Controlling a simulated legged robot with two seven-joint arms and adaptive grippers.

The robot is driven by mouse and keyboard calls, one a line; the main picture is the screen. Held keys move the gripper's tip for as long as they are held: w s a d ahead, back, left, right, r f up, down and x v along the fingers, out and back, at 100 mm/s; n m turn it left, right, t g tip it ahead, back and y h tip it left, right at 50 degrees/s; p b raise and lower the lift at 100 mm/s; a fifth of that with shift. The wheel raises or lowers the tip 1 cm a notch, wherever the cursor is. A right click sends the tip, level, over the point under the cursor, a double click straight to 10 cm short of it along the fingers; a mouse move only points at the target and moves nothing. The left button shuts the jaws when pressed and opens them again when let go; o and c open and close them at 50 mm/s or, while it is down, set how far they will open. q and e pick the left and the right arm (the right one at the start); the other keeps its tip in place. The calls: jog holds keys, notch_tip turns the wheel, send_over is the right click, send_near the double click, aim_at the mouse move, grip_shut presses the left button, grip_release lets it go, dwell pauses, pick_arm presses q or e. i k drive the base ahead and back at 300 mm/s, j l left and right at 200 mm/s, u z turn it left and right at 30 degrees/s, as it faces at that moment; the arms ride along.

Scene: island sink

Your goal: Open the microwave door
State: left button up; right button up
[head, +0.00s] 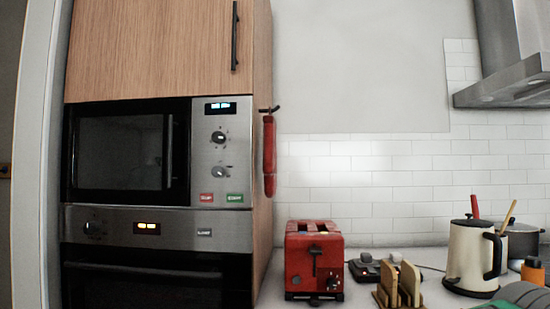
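The microwave (120,150) is built into the tall wooden cabinet on the left of the head view. Its black door looks shut, with a dark window and a vertical handle (168,152) at the door's right edge. A steel control panel (221,150) with a lit display, two knobs, and a red and a green button is right of the door. Neither of my grippers shows in the head view.
An oven (150,280) sits below the microwave. A red rolling pin (269,155) hangs on the cabinet's right side. The counter right of the cabinet holds a red toaster (314,262), a wooden rack (398,285) and a cream kettle (473,258). No obstacle shows before the microwave door.

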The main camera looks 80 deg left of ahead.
aim_at(176, 134)
jog(key=u, duration=3.6)
